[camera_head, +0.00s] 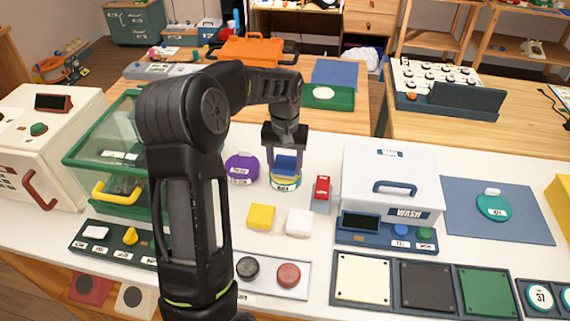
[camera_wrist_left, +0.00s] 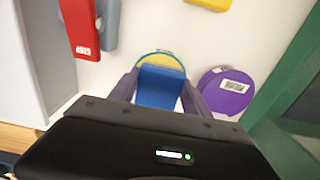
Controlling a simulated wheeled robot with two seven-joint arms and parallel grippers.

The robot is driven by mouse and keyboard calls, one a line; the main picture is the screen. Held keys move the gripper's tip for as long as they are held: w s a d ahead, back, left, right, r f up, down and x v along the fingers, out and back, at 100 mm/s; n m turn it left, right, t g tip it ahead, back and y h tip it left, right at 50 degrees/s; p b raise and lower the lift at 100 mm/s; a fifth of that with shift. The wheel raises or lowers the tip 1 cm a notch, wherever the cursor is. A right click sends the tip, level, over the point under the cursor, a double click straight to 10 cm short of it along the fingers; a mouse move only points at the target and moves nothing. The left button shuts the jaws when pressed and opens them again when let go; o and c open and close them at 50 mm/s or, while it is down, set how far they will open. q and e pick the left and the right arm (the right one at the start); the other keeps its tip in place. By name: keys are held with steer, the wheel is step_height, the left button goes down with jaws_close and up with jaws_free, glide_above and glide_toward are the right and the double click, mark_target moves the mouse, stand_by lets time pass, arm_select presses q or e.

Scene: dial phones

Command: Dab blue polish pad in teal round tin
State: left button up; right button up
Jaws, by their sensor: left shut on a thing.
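The blue polish pad (camera_head: 285,164) is between the fingers of my left gripper (camera_head: 284,172), which is shut on it and points down. The pad also shows in the left wrist view (camera_wrist_left: 160,86). Directly below it is a round tin (camera_head: 285,183) with a pale label, a teal rim and yellowish contents. In the left wrist view the tin's rim (camera_wrist_left: 158,54) shows around the pad's far side. The pad hides much of the tin, and I cannot tell whether it touches the contents. My right gripper is not in view.
A purple round tin (camera_head: 242,168) stands just left. A red block-like item (camera_head: 321,188) is to the right. Yellow (camera_head: 261,217) and white (camera_head: 298,222) blocks lie in front. A white wash box (camera_head: 390,180) stands right, and a green glass-sided case (camera_head: 105,150) left.

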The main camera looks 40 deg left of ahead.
mark_target(285, 164)
arm_select(q)
steer(key=shift+f, duration=0.5)
stand_by(1.3)
steer(key=shift+r+p, duration=2.4)
steer(key=shift+r, duration=1.2)
